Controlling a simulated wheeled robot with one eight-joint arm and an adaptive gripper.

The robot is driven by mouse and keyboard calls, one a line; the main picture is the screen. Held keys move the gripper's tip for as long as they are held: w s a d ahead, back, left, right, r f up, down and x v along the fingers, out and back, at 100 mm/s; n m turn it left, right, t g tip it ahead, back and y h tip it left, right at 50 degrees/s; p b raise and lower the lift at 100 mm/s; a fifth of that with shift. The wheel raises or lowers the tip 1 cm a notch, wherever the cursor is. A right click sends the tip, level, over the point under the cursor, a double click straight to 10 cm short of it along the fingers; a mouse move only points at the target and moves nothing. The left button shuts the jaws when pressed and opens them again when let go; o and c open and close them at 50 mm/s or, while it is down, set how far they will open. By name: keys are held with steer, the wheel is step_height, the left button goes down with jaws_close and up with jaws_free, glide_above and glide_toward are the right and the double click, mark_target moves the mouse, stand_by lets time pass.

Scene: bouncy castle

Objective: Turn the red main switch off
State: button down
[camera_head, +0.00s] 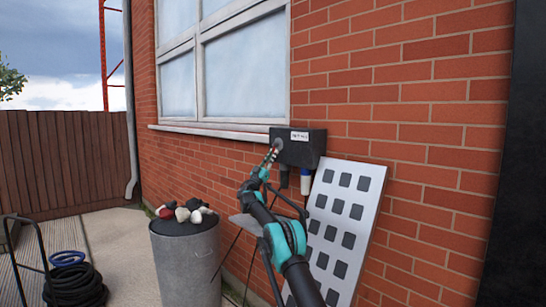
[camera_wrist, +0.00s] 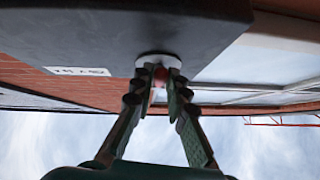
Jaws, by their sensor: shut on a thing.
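The red main switch (camera_wrist: 160,74) shows as a small red patch inside a pale round collar (camera_wrist: 158,60) on the dark box. In the wrist view my gripper (camera_wrist: 159,88) has its two fingers closed around it, one on each side. The fingertips hide most of the switch, so its turned position cannot be told. In the head view the dark box (camera_head: 308,148) hangs on the brick wall below the window, with a white label on its front. My gripper (camera_head: 271,156) reaches the box's left part there.
A white panel with dark squares (camera_head: 341,214) leans on the wall right of my arm. Connectors (camera_head: 306,182) hang under the box. A black hose coil (camera_head: 76,287) lies at lower left.

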steer(key=shift+w+m+g+h, duration=0.1)
steer(key=shift+m+g+h, duration=0.4)
steer(key=shift+m, duration=0.3)
steer(key=c, duration=1.5)
jaws_free()
steer(key=v, duration=1.2)
steer(key=shift+a, duration=0.1)
